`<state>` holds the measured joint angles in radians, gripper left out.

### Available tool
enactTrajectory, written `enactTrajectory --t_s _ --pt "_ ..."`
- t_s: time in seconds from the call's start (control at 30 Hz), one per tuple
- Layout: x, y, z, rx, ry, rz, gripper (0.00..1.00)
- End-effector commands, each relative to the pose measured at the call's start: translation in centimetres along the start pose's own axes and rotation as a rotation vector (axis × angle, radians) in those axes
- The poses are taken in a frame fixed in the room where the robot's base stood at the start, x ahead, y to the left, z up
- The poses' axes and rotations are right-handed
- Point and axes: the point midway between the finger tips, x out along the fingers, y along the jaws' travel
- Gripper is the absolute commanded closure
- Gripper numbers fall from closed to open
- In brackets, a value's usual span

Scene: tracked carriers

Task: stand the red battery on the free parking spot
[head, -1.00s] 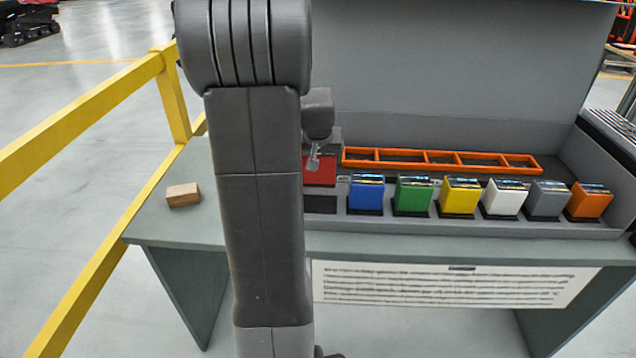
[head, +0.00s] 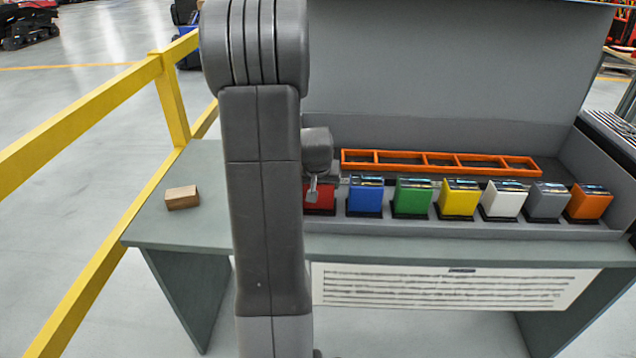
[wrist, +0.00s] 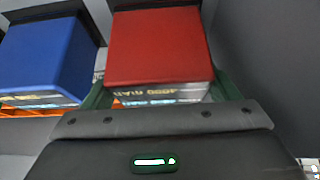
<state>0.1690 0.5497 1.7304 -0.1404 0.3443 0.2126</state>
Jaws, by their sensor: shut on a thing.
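The red battery (head: 324,199) is at the left end of the row of batteries in the head view, at the parking spot left of the blue battery (head: 365,196). My arm hides its left part. A dark base shows under it; I cannot tell whether it rests fully there. In the wrist view the red battery (wrist: 158,45) looks upright between the green fingers of my gripper (wrist: 162,90), which is shut on it. The blue battery (wrist: 42,55) stands close beside it, apart from it. In the head view my gripper (head: 312,190) is partly hidden by my arm.
Green (head: 413,197), yellow (head: 458,199), white (head: 503,200), grey (head: 547,200) and orange (head: 588,203) batteries stand along the row to the right. An orange divided frame (head: 440,173) lies behind. A wooden block (head: 182,198) sits on the table's left. A yellow railing (head: 80,114) runs left.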

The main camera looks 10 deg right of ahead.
Motion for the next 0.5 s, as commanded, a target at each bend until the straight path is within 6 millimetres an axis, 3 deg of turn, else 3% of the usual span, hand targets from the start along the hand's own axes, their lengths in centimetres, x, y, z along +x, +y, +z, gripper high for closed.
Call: enactTrajectory --t_s 0.1,0.13,0.17,0.5 --pt "0.27 -0.01 0.06 0.000 0.004 0.000 0.69" --pt "0.27 0.00 0.15 0.000 0.000 0.000 0.14" --pt "0.22 0.00 0.13 0.000 0.000 0.000 0.09" --pt "0.03 0.00 0.03 0.000 0.000 0.000 0.09"
